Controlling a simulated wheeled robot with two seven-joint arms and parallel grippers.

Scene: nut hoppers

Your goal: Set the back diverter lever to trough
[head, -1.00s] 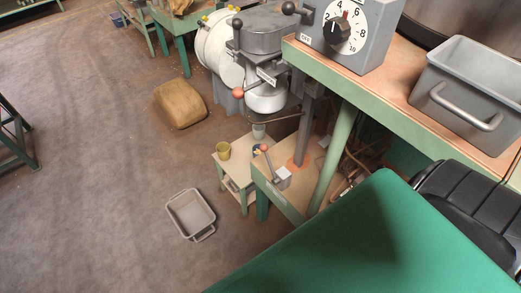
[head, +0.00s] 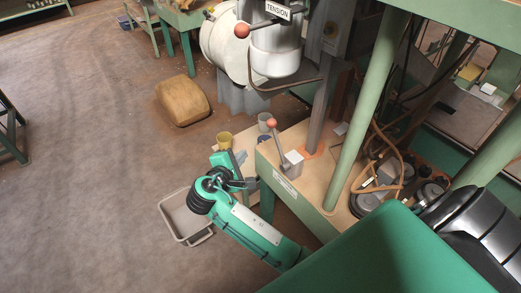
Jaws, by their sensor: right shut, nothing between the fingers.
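A lever with an orange-red ball knob (head: 271,124) stands on a grey block (head: 293,163) on the low wooden-topped bench (head: 320,217). Its rod leans up and to the left from the block. A white label on the bench's front edge is too small to read. My right gripper (head: 246,171) is shut and empty, just left of the bench and below the knob, apart from the lever. I cannot tell from the frames which lever is the back one. No trough marking is readable. My left gripper is not in view.
A grey bin (head: 184,222) sits on the floor, partly behind my right arm. Another red-knobbed lever (head: 241,31) is on the machine labelled TENSION. A green post (head: 365,110) rises from the bench.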

